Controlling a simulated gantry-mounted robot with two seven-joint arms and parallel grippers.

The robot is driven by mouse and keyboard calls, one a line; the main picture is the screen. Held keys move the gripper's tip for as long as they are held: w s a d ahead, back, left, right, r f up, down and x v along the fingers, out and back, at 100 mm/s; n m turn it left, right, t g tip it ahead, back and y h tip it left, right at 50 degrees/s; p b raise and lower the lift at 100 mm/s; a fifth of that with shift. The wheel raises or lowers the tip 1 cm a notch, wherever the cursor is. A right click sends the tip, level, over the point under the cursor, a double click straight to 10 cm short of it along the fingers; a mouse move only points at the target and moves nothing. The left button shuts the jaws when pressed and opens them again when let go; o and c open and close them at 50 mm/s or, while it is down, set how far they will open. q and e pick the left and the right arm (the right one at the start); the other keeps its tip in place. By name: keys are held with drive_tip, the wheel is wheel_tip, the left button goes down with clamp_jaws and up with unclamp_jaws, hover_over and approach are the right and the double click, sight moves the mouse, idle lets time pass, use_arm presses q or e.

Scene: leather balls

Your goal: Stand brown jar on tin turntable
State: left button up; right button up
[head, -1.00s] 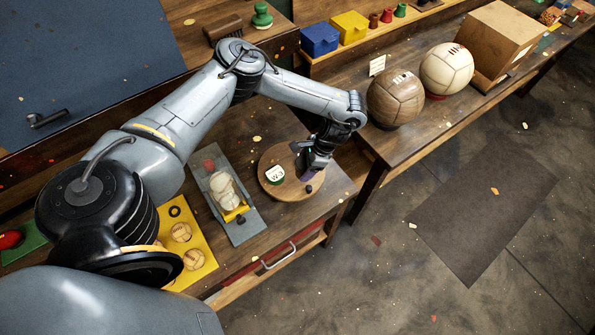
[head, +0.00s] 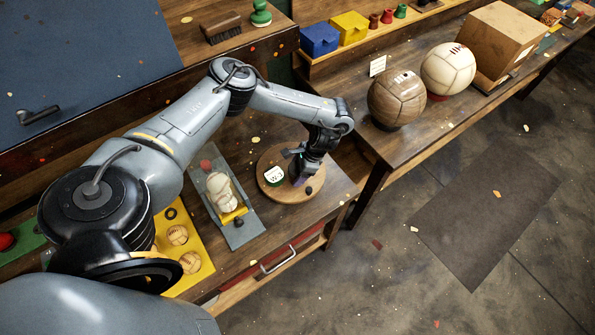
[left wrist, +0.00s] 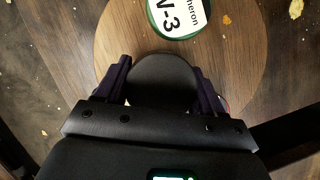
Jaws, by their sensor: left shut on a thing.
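My left gripper (head: 299,178) is low over the round wooden-looking turntable (head: 268,154) in the head view. In the left wrist view its two dark purple fingers (left wrist: 163,88) are shut on the brown jar (left wrist: 165,75), of which only a dark, round top shows. The jar's sides are hidden, so I cannot tell whether its base touches the turntable. The turntable also shows in the left wrist view (left wrist: 245,75). A green pot with a white label (head: 274,175) stands on it, just beyond the held jar. My right gripper is out of view.
A grey tray (head: 243,235) with pale balls lies left of the turntable, beside a yellow board (head: 204,270) with small balls. A small dark knob (head: 308,190) is at the turntable's near right edge. Large brown (head: 397,98) and white (head: 448,69) balls stand on the right bench.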

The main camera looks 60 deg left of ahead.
use_arm(q)
drive_tip(key=shift+f, duration=0.1)
drive_tip(key=o, duration=1.2)
drive_tip(key=shift+w+r, duration=0.1)
drive_tip(key=shift+r, duration=0.3)
drive_tip(key=p+v, duration=0.4)
drive_tip(key=v, duration=0.7)
drive_tip(key=shift+d+r, duration=0.15)
drive_tip(key=shift+w, duration=0.1)
